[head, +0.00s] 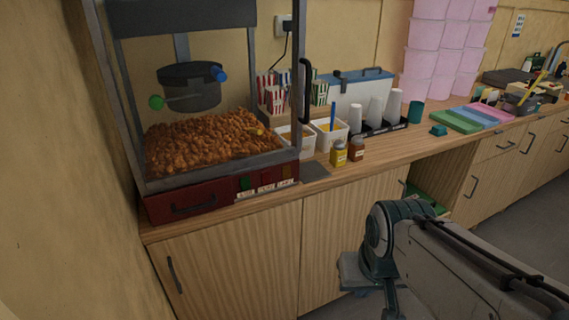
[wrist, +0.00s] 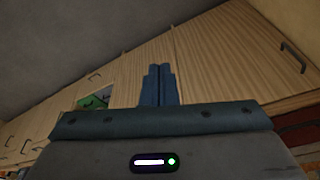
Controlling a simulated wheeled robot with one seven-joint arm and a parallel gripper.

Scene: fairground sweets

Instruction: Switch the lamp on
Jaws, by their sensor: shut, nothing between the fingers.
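A popcorn machine with a red base (head: 185,203) stands on the left of the counter in the head view. Its front panel carries a green switch (head: 246,183) and two reddish-brown switches (head: 264,178), with small white labels below them that are too small to read. No lit lamp is plain to see. My gripper (wrist: 158,85) is shut and empty in the wrist view, with cabinet doors beyond its fingers. In the head view my arm is at the lower right, in front of the cabinets, low and right of the switches and apart from them.
A wooden counter (head: 385,158) runs to the right. Two sauce jars (head: 339,154), white tubs (head: 329,134), cups (head: 374,110) and striped popcorn boxes (head: 272,95) stand right of the machine. A door handle (head: 174,275) juts out below it. The space before the left cabinets is clear.

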